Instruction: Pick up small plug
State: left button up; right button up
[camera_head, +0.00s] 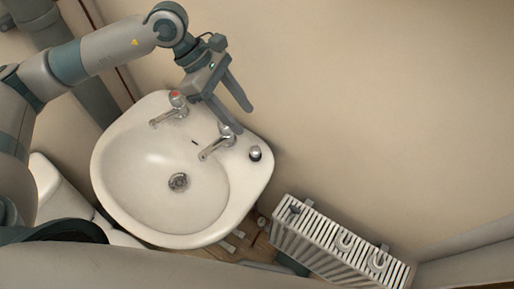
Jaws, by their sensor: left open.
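The small plug (255,153), a dark round piece with a shiny top, sits on the right rim of the white sink (115,165). My left gripper (245,120) reaches in from the upper left over the back edge of the sink. Its two fingers are spread apart with nothing between them. The fingertips are apart from the plug, a little above it in the picture. My right gripper is not in view.
The drain (178,182) is uncovered. A white radiator (325,246) with several small fittings on top stands at the lower right. Bare wall lies right of the sink.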

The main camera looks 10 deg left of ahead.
pick_arm(q)
jog(key=a, duration=0.1)
jog(key=w+a+y, duration=0.1)
jog(key=a, duration=0.1)
jog(key=a+y, duration=0.1)
jog(key=shift+w+a+f+t, duration=0.25)
jog(key=shift+w+f+t, duration=0.05)
jog(key=shift+w+f, duration=0.1)
jog(key=p, duration=0.6)
send_near(255, 153)
notch_tip(255, 153, down, 2)
jog(key=shift+w+d+f, duration=0.1)
jog(key=shift+w+f, duration=0.1)
jog(key=shift+f, duration=0.45)
